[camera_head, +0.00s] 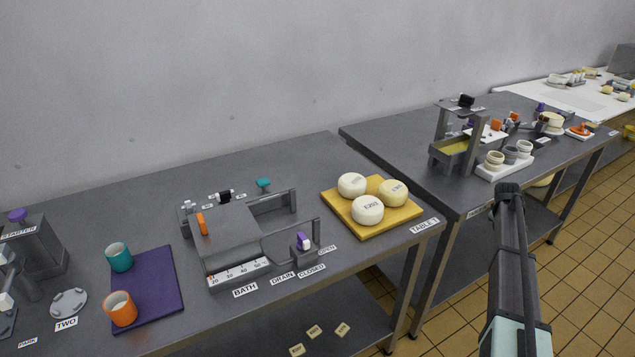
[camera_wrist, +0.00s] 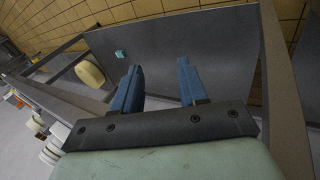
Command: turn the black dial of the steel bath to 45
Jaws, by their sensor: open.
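The steel bath (camera_head: 232,240) stands on the near grey table, with a number scale (camera_head: 240,271) along its front running from 20 upward. A small black dial (camera_head: 224,196) with a white part sits at the bath's back edge; its exact setting is too small to read. An orange pointer-like piece (camera_head: 202,224) stands at the bath's left. My gripper (camera_wrist: 160,68) is open and empty in the wrist view, its two blue fingers apart above a grey surface. It is far from the bath, which I cannot identify in the wrist view. My arm shows at the right of the head view.
A teal knob (camera_head: 263,183) is behind the bath, and a purple and white drain knob (camera_head: 304,242) is at its right front. A yellow board (camera_head: 348,219) with three round cheeses lies to the right. A purple mat (camera_head: 146,286) with cups lies left.

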